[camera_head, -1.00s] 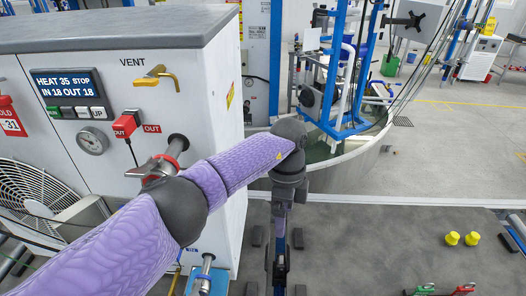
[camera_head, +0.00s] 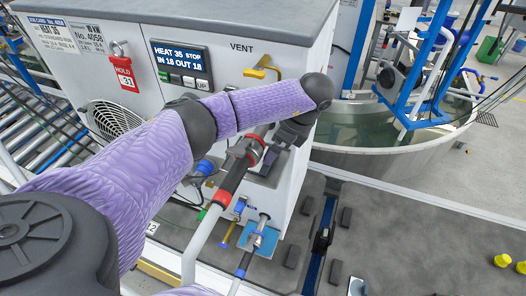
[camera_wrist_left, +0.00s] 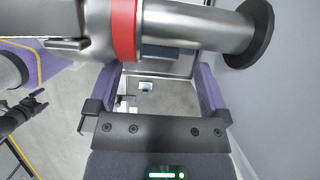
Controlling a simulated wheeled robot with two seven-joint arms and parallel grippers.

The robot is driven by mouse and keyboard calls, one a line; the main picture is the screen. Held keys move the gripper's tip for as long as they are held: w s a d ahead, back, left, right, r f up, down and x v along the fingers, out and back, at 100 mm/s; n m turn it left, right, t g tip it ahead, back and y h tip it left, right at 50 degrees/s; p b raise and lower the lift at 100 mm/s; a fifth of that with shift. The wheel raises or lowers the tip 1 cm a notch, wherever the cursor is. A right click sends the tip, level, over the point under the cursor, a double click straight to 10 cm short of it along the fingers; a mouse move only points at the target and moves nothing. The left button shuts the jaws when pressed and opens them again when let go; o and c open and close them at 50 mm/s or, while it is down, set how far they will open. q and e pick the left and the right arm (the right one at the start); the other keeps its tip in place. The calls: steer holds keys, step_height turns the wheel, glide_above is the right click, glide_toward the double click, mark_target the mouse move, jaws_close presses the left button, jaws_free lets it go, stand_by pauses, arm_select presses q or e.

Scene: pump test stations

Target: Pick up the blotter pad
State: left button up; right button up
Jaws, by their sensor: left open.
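A light blue square piece (camera_head: 262,243) shows low beside the white test station, behind a metal pipe; it may be the blotter pad, but I cannot tell for sure. In the left wrist view a small pale square (camera_wrist_left: 146,87) lies on the grey floor beyond my fingers; I cannot tell if it is the same piece. My left gripper (camera_wrist_left: 160,95) is open, its two purple-sided fingers apart and nothing held between them. In the head view it is largely hidden behind the pipe fitting and my arm. My right gripper is not in view.
A metal pipe with a red ring (camera_wrist_left: 124,30) crosses close in front of my left gripper. The white station (camera_head: 310,90) has a yellow vent handle (camera_head: 264,68) and a red hold tag (camera_head: 123,73). A round tank (camera_head: 380,150) stands behind.

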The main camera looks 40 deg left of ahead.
arm_select(q)
steer(key=x, duration=0.3)
steer(key=c, duration=1.3)
steer(key=shift+c, duration=0.2)
